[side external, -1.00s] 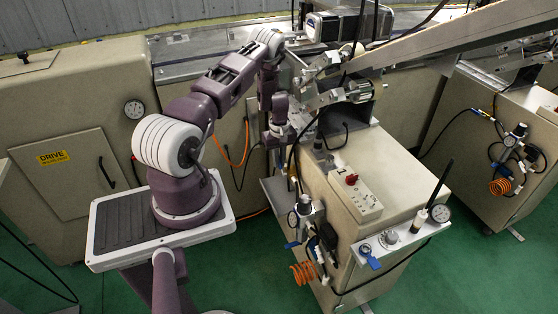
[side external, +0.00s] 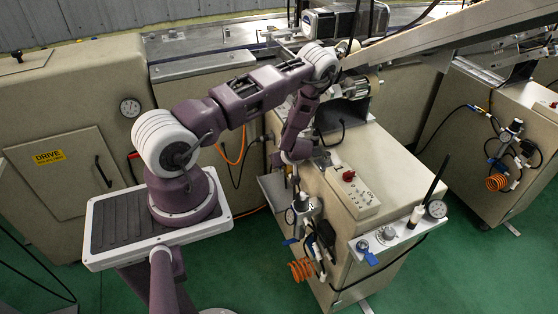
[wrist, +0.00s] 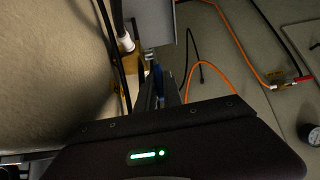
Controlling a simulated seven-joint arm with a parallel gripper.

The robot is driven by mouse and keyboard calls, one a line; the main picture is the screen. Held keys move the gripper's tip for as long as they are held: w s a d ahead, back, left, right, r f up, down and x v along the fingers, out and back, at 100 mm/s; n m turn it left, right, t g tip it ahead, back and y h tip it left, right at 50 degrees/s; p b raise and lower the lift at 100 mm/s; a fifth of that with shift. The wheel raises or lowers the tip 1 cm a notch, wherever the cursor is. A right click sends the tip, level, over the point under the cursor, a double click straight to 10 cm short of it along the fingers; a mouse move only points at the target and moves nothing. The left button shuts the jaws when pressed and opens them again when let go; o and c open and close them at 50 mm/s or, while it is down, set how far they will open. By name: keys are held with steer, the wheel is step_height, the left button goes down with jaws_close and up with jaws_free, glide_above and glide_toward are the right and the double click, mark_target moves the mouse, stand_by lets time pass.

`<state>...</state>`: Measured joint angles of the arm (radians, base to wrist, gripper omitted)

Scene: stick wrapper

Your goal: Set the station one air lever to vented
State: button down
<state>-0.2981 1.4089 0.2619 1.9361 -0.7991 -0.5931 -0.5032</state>
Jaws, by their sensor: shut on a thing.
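The air lever (wrist: 157,74) shows in the wrist view as a narrow blue piece between the fingers, close to a brass-coloured fitting. My gripper (wrist: 160,80) is shut on it; the fingers hide most of the lever, so its exact angle cannot be told. In the side view my gripper (side external: 293,173) points down at the left side of the near beige cabinet (side external: 385,165), behind its regulator (side external: 304,205). The lever itself is hidden there by the gripper.
A white hose fitting (wrist: 126,44) and dark hoses run close beside the fingers. An orange hose (wrist: 195,75) lies to their right. Another blue handle (side external: 291,241) hangs below the regulator, beside an orange coil (side external: 301,270). A control panel (side external: 353,192) tops the cabinet.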

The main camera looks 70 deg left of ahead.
steer(key=shift+d+y, duration=0.25)
steer(key=shift+y, duration=0.15)
steer(key=c, duration=1.5)
jaws_free()
steer(key=shift+d, duration=0.1)
steer(key=v, duration=0.7)
